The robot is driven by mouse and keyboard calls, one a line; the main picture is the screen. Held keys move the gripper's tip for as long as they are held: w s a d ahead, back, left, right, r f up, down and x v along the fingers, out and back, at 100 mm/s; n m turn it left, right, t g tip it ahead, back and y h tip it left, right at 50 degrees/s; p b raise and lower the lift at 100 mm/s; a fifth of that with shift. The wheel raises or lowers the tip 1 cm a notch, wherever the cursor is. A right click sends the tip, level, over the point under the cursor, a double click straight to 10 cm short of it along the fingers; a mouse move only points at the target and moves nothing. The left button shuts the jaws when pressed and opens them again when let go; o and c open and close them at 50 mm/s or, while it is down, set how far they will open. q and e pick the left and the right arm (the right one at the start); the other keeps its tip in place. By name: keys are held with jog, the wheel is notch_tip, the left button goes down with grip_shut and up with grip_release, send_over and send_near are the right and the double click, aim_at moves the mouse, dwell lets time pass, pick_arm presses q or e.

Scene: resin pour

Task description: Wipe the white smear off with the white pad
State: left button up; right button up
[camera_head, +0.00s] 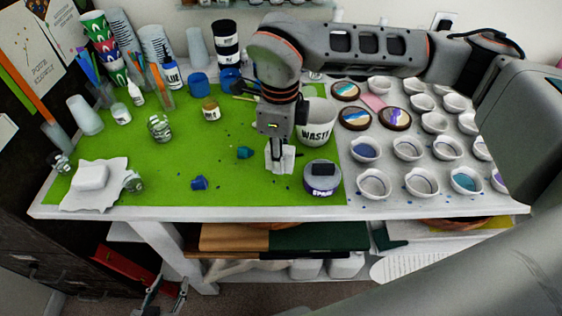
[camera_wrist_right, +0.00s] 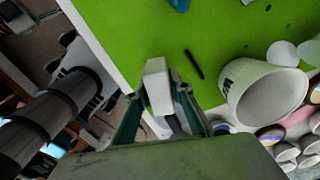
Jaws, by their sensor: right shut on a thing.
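My right gripper (camera_head: 279,150) points down over the front middle of the green mat, shut on a small white pad (camera_head: 288,160). In the right wrist view the white pad (camera_wrist_right: 157,86) sits between the fingers of the right gripper (camera_wrist_right: 165,100). I cannot tell whether the pad touches the mat. I cannot make out a separate white smear; the pad and fingers cover the mat there. My left gripper (camera_head: 166,298) hangs low in front of the table, fingers apart and empty.
The green mat (camera_head: 220,150) holds a dark-lidded jar (camera_head: 322,178) right of the pad, a white WASTE cup (camera_head: 316,125) behind it, and blue caps (camera_head: 199,183). A white block (camera_head: 91,177) lies on a white sheet at left. Several small cups fill the right side.

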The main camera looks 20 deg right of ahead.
notch_tip(320, 180, up, 3)
jog(key=shift+f+p, duration=0.1)
jog(key=shift+p, duration=0.45)
jog(key=shift+r+p, duration=0.3)
jog(key=shift+r, duration=0.4)
pick_arm(q)
jog(key=shift+s+r, duration=0.55)
jog(key=shift+r, duration=0.25)
